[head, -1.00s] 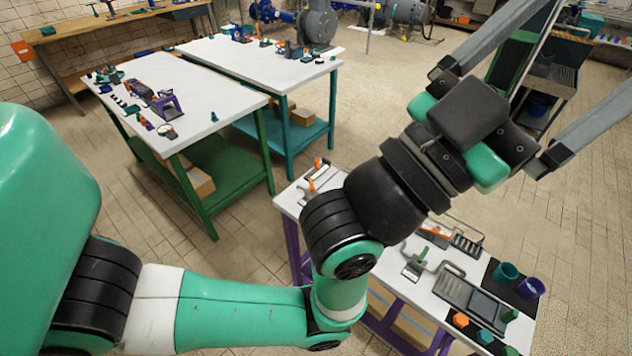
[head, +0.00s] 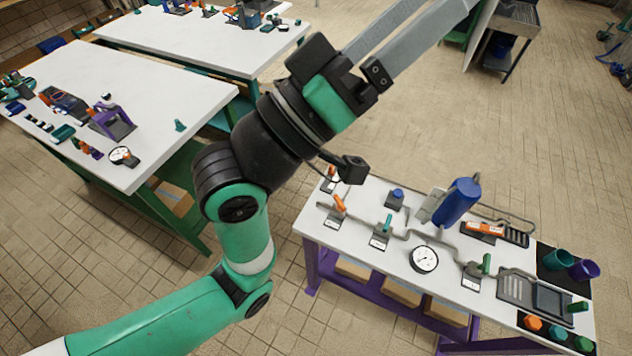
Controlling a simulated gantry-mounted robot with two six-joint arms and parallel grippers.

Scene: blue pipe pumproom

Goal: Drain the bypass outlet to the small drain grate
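The pipe rig stands on the white, purple-legged table (head: 360,262) at the lower right. It has a grey pipe (head: 403,236), an orange-handled valve (head: 338,208), a green-handled valve (head: 381,233), another green-handled valve (head: 477,271) and a round gauge (head: 424,259). I cannot tell which end is the bypass outlet. A smaller dark slatted grate (head: 516,236) lies at the back right and a larger grey grated tray (head: 515,289) at the front right. My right gripper is not in view.
A blue cylinder (head: 457,203) leans over the rig's back. A teal cup (head: 557,260) and purple cup (head: 584,270) stand at the right end, with orange, teal and green pieces in front. Another white worktable (head: 110,70) is at left.

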